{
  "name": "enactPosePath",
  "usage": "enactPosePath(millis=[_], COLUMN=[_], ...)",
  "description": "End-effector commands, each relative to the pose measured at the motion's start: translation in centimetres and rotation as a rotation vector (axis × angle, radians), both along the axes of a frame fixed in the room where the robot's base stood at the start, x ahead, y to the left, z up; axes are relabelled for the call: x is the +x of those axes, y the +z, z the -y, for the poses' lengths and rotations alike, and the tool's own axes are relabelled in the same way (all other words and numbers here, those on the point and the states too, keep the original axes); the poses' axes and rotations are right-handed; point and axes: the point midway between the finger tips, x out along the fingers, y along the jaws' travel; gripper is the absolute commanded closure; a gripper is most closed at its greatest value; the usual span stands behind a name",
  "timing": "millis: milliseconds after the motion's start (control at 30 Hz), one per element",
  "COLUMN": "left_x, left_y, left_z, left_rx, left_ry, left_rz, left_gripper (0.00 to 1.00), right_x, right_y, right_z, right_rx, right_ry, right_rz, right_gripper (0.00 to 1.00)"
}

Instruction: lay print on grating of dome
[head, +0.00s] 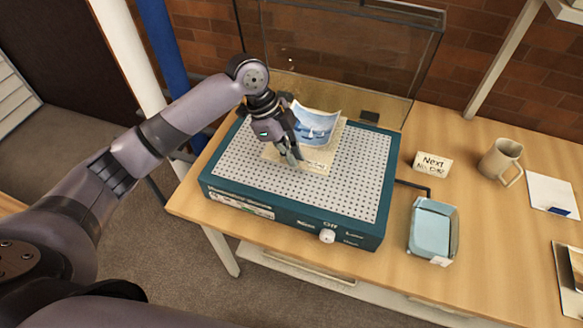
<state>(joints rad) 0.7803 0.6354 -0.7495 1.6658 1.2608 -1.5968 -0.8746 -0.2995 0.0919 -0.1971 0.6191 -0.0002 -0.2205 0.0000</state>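The print (316,126), a curled picture with blue sea and white shapes, is over the grating (362,165) of the dome's teal base. A beige sheet (318,160) with faint writing lies under or joined to it; I cannot tell which. The print's far edge curls up. The clear dome lid (350,55) stands raised behind the base. My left gripper (294,156) points down at the print's left front side, fingertips over the beige sheet. Its fingers look close together, but whether they pinch the sheet is hidden. My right gripper is out of view.
A control knob (327,236) is on the base's front. A brick wall stands behind the table.

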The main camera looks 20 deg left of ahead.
Motion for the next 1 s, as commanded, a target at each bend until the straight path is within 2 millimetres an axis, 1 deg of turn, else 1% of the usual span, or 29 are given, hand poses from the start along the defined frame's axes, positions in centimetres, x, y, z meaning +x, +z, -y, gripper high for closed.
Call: enactPosePath(millis=[33,100,300,367,500,567,933,1000], left_x=[-0.1,0.0,0.0,-0.1,0.0,-0.1,0.0,0.0], left_y=[-0.8,-1.7,-3.1,-3.8,-5.9,-6.6,-7.2,-7.1], left_z=[0.0,0.1,0.1,0.1,0.1,0.1,0.1,0.1], left_rx=[-0.001,-0.002,-0.001,-0.001,-0.001,-0.001,-0.001,-0.001], left_ry=[0.000,0.000,-0.001,0.000,0.001,-0.001,-0.001,-0.001], left_rz=[-0.001,0.000,0.002,-0.001,-0.001,-0.001,0.003,0.003], left_gripper=[1.00,1.00,1.00,1.00,1.00,1.00,1.00,0.93], right_x=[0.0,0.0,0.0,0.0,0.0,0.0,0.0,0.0], right_y=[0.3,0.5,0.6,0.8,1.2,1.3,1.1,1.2], right_z=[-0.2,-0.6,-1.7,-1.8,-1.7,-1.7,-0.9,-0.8], right_rx=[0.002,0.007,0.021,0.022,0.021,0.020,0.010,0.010], right_ry=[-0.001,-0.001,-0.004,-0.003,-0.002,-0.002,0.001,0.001], right_rz=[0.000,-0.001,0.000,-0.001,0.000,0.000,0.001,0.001], right_gripper=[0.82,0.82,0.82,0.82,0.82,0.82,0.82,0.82])
